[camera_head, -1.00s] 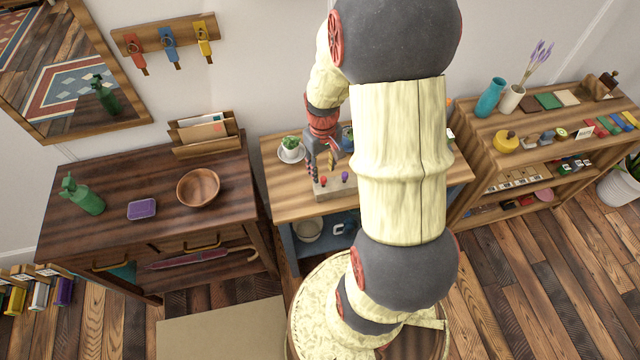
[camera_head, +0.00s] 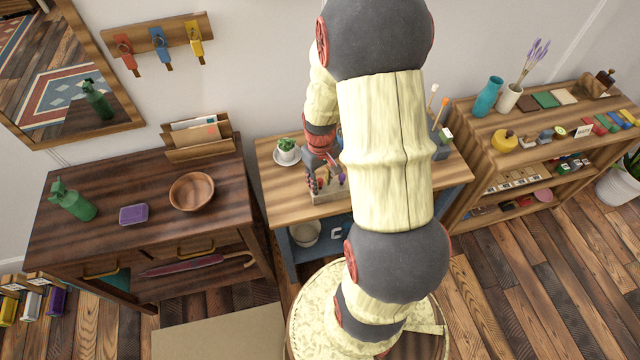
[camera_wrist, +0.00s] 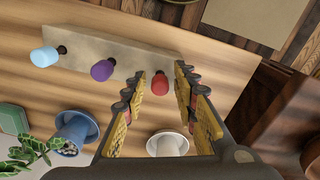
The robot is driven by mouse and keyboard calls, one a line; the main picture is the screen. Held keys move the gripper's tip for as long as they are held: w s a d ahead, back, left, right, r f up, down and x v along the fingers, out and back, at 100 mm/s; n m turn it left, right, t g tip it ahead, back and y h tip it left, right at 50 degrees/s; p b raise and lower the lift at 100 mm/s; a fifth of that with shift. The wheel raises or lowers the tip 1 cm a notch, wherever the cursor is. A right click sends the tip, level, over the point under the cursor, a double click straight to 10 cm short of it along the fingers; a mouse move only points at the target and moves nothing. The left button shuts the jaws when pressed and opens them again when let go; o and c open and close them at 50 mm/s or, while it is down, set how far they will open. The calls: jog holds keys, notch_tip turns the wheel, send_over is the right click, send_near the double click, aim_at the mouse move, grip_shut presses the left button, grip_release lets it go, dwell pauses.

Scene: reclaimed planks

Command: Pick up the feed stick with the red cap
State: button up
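The red-capped feed stick (camera_wrist: 160,83) stands in a pale block (camera_wrist: 115,50) in the wrist view. A purple-capped stick (camera_wrist: 103,70) and a light-blue-capped one (camera_wrist: 45,57) stand in the same block to its left. My gripper (camera_wrist: 160,76) is open, with its two yellow padded fingers on either side of the red cap in that view. I see no finger touching the cap. In the head view my gripper (camera_head: 322,178) is low over the block (camera_head: 328,197), which sits near the front edge of the wooden table (camera_head: 285,208); it partly hides the caps.
A dark desk (camera_head: 110,180) is at the left, a shelf unit (camera_head: 480,135) at the right.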

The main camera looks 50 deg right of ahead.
jog(key=c, duration=0.6)
jog(key=shift+r, duration=0.1)
notch_tip(320, 180, up, 10)
jog(key=p, duration=0.3)
notch_tip(320, 180, up, 6)
jog(key=p, duration=0.5)
dwell(0.3)
